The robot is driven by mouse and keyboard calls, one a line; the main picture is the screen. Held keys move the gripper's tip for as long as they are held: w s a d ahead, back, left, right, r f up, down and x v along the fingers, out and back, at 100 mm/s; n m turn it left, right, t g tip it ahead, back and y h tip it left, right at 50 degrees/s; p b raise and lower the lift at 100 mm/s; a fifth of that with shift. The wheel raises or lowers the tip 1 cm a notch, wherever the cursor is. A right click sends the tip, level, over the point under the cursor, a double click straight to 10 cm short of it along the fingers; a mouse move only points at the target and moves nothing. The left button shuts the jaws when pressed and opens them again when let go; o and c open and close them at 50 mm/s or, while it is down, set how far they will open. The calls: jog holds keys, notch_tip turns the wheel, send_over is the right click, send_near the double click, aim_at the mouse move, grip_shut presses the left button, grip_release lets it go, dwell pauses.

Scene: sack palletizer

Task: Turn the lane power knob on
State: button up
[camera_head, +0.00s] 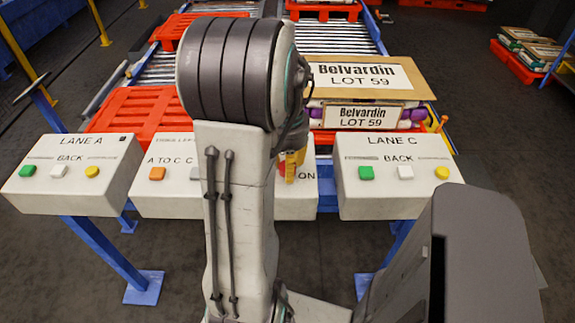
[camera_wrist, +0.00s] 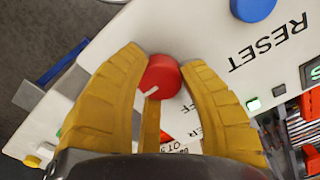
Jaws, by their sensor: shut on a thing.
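The red lane power knob (camera_wrist: 163,78) is round, with a short white pointer line at its lower left in the wrist view. It sits on the face of the white middle control box (camera_head: 150,203). My gripper (camera_wrist: 160,62) is shut on the knob, one yellow finger on each side. In the head view my gripper (camera_head: 291,163) is at the box's right part, left of the printed "ON"; my arm hides much of the box. In the wrist view the ends of two printed words, "ER" and "FF", show beside the knob, partly covered by the right finger.
A blue button (camera_wrist: 253,8) beside "RESET" lies near the knob. The Lane A box (camera_head: 70,185) and Lane C box (camera_head: 395,188) flank the middle box, each with several buttons. Behind stand orange pallets (camera_head: 130,108) and stacked Belvardin sacks (camera_head: 365,78).

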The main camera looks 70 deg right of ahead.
jog(key=shift+a+f, duration=0.1)
jog(key=o, duration=1.2)
jog(key=shift+d+r, duration=0.2)
jog(key=shift+r, duration=0.45)
notch_tip(320, 180, up, 11)
jog(key=shift+a, duration=0.1)
jog(key=shift+f, duration=0.1)
